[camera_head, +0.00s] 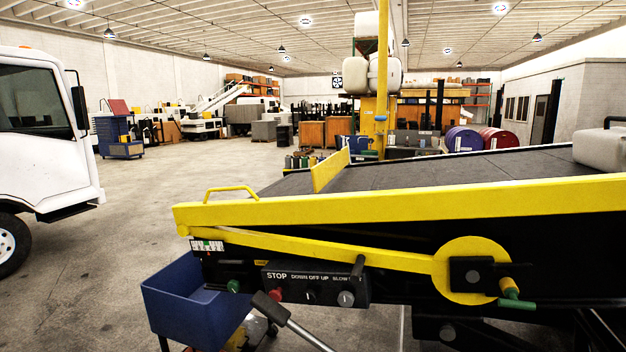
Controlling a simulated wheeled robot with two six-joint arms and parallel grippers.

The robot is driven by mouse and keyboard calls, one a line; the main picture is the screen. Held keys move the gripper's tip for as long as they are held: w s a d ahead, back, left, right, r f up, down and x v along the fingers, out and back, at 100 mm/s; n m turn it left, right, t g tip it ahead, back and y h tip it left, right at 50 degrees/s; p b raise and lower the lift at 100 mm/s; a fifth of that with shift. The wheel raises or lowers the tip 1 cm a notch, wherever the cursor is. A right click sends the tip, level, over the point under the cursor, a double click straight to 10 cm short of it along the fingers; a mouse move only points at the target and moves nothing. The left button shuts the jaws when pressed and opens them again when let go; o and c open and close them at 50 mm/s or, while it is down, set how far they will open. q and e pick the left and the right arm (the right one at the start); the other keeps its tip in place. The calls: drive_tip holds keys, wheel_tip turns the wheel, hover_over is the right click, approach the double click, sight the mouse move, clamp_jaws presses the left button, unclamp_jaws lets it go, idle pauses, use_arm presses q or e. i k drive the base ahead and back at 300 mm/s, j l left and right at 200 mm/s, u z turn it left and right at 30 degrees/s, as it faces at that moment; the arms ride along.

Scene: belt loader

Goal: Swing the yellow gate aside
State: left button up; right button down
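A flat yellow panel (331,171) stands upright at the left end of the dark belt (430,172); it looks like the gate, though its hinge is hidden. Below the belt's yellow side rail (400,203), a long yellow bar (330,250) runs along the loader's side to a yellow disc (470,271) with a black block on it. A short black handle (359,266) stands by the bar. I cannot tell for certain which yellow part is the gate. Neither of my grippers shows.
A control box (315,284) marked STOP, with a red button, sits under the bar. A blue bin (190,300) is at the lower left. A grey jug (600,148) rests on the belt's right end. A white truck (45,140) stands left, with clear floor between.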

sight(323, 171)
drive_tip(key=i+j, duration=0.1)
drive_tip(key=j, duration=0.75)
drive_tip(key=i+j, duration=0.15)
drive_tip(key=j, duration=0.3)
drive_tip(key=i+j, duration=0.1)
drive_tip(key=j, duration=0.3)
drive_tip(key=i+j, duration=0.3)
drive_tip(key=j+z, duration=0.05)
drive_tip(key=j, duration=0.05)
